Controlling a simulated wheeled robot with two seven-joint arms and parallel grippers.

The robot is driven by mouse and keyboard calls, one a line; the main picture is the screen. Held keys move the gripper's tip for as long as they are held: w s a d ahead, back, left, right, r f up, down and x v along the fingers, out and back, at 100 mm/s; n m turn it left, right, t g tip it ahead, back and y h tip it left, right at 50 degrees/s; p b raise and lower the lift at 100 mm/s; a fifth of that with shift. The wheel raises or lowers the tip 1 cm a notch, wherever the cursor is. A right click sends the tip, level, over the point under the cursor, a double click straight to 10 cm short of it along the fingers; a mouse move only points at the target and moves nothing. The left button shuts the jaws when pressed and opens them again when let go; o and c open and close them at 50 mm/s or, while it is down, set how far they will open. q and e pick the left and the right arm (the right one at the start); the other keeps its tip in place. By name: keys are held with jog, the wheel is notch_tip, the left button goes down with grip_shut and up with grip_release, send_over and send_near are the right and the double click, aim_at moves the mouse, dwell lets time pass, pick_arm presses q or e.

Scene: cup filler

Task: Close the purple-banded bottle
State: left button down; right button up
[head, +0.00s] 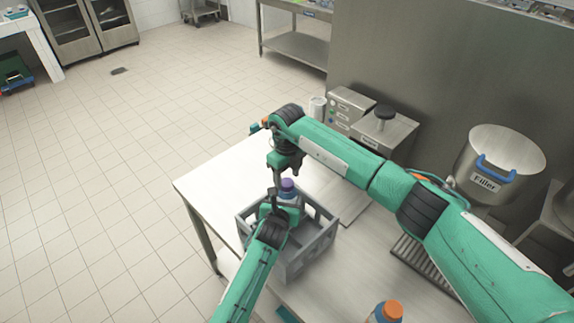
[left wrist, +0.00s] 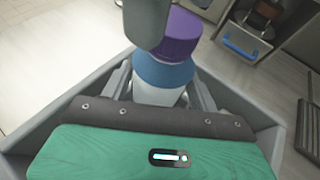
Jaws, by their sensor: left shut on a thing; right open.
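The purple-banded bottle (head: 289,196) stands in the grey crate (head: 322,239); its top is purple and its shoulder blue. In the left wrist view the bottle (left wrist: 160,75) shows its pale body and blue shoulder under the purple top (left wrist: 180,37). My left gripper (head: 284,206) reaches into the crate and is shut on the bottle. My right gripper (head: 281,180) is open, right above and beside the purple top. A grey part, likely its finger (left wrist: 148,22), covers the top's left side in the left wrist view. I cannot tell whether it touches.
The crate stands on a light table, with its walls around the bottle and left gripper. An orange-topped bottle (head: 388,311) stands near the bottom edge. A steel pot labelled Filler (head: 500,155) and metal boxes (head: 385,135) stand behind. The table's left part (head: 215,185) is clear.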

jog(key=shift+f, duration=0.9)
jog(key=c, duration=1)
jog(key=shift+c, duration=0.2)
jog(key=o, duration=1.1)
jog(key=shift+o, duration=0.2)
notch_tip(320, 180, up, 12)
